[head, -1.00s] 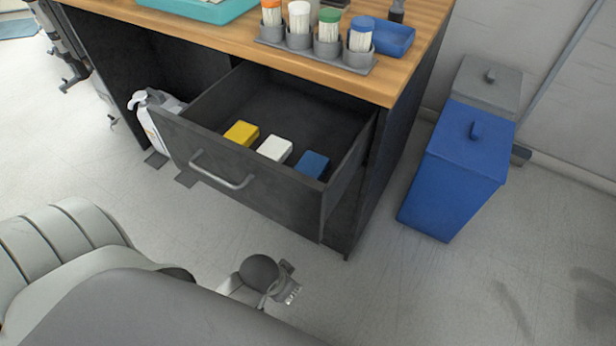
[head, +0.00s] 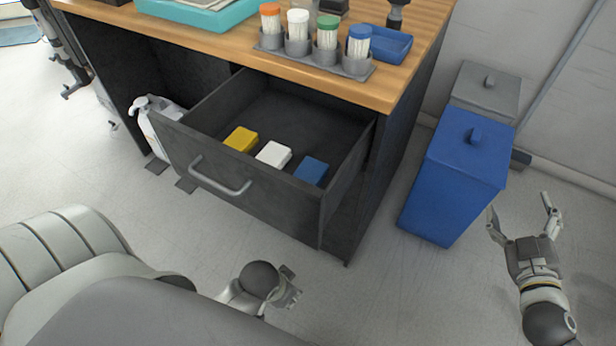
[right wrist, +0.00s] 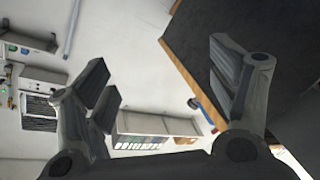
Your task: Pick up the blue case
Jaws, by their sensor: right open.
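The blue case (head: 312,171) lies in the open dark drawer (head: 255,205), at its right front, beside a white case (head: 273,154) and a yellow case (head: 240,139). My right gripper (head: 521,206) is open and empty at the right of the head view, over the floor in front of the blue bin and well right of the drawer. Its spread fingers also show in the right wrist view (right wrist: 165,75), with nothing between them. My left gripper (head: 287,291) is at the bottom middle, in front of the drawer and apart from it; its fingers are too small and hidden to read.
The wooden counter (head: 330,83) above the drawer holds a cup rack (head: 318,56), a blue tray (head: 390,45) and a teal tray (head: 215,14). A blue bin (head: 455,175) and a grey bin (head: 486,88) stand right of the cabinet. The drawer front has a handle (head: 220,180).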

